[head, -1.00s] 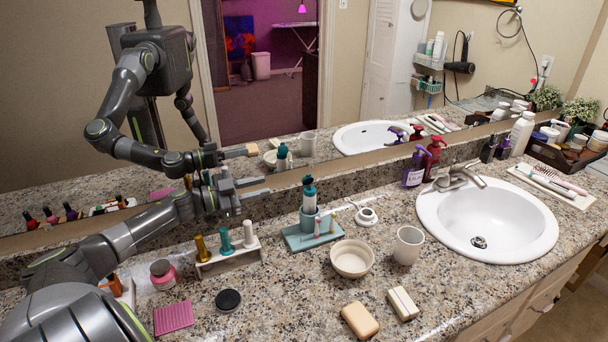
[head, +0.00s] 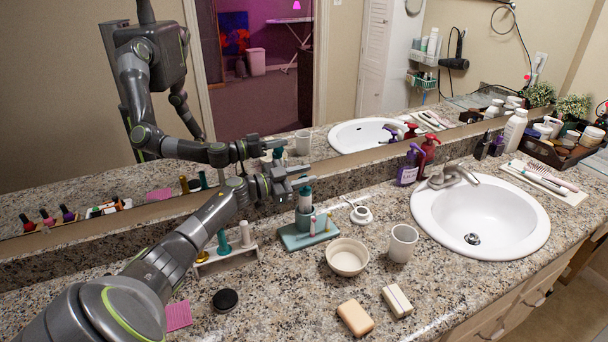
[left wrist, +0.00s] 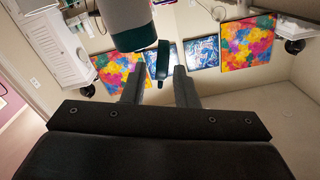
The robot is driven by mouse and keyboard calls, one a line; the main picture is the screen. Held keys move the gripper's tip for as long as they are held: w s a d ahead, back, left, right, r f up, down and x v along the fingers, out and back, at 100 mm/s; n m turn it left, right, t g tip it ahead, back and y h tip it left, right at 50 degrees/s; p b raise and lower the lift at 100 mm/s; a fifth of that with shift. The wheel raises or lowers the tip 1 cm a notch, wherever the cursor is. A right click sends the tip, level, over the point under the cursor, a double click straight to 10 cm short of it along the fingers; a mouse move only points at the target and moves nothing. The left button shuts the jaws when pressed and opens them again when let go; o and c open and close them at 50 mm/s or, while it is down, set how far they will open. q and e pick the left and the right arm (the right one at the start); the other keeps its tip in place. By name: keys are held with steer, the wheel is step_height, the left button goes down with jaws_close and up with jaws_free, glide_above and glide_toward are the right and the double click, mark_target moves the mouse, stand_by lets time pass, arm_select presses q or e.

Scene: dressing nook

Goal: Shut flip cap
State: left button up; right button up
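A bottle (head: 305,201) with a teal top stands upright in a teal stand (head: 290,238) on the counter. My left gripper (head: 300,177) is at the height of its top and partly hides the cap in the head view. In the left wrist view, the pale bottle body (left wrist: 122,14) with its dark teal collar comes in from the top. The teal flip cap (left wrist: 164,60) stands out from it, visibly raised. The two fingers of my left gripper (left wrist: 159,84) are apart, with the cap in line with the gap. Contact cannot be told. My right gripper is out of view.
A rack (head: 226,260) of small bottles stands left of the stand. A bowl (head: 347,258), a cup (head: 403,243) and a small white holder (head: 361,214) stand to its right. The mirror is close behind. Soap bars (head: 355,317) lie in front.

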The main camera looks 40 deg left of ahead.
arm_select(q)
jaws_close()
steer(key=shift+s+d+f+m, duration=0.15)
steer(key=shift+d+m, duration=0.2)
steer(key=shift+m, duration=0.65)
steer(key=m, duration=0.2)
steer(key=d+m, duration=0.1)
steer(key=shift+s+f+m, duration=0.25)
steer(key=shift+f+m, duration=0.1)
steer(key=shift+m, duration=0.05)
jaws_free()
